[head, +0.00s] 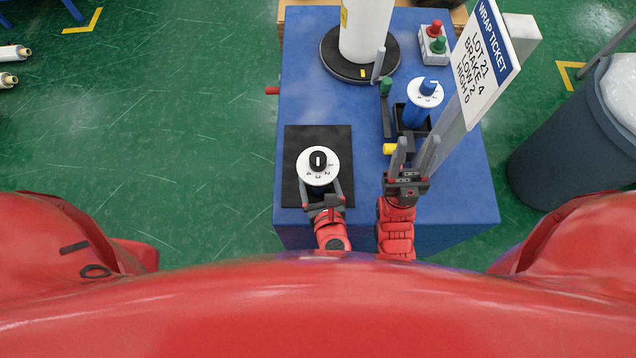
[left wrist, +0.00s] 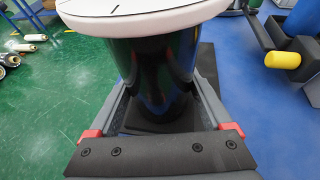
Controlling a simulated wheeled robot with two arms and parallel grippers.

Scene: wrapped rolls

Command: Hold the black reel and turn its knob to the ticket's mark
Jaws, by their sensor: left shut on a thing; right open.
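The black reel (left wrist: 160,75) stands upright on a black mat (head: 290,140). Its top is a white dial (head: 309,177) numbered 1 to 4, with a black knob (head: 318,161) bearing a white bar. The bar points roughly up and down the picture; I cannot tell which end is the pointer. My left gripper (head: 324,190) is shut around the reel's body, below the dial, one finger on each side. My right gripper (head: 413,152) is open and empty, right of the reel. The wrap ticket (head: 481,55) reads LOT 21, BRAKE 4, LOW 2, HIGH 0.
A blue reel (head: 416,114) with its own dial and blue knob stands in a black holder beyond my right gripper. A white roll (head: 366,30) stands on a black turntable behind. A button box (head: 433,58) is at back right. A grey bin (head: 545,150) stands off the blue table.

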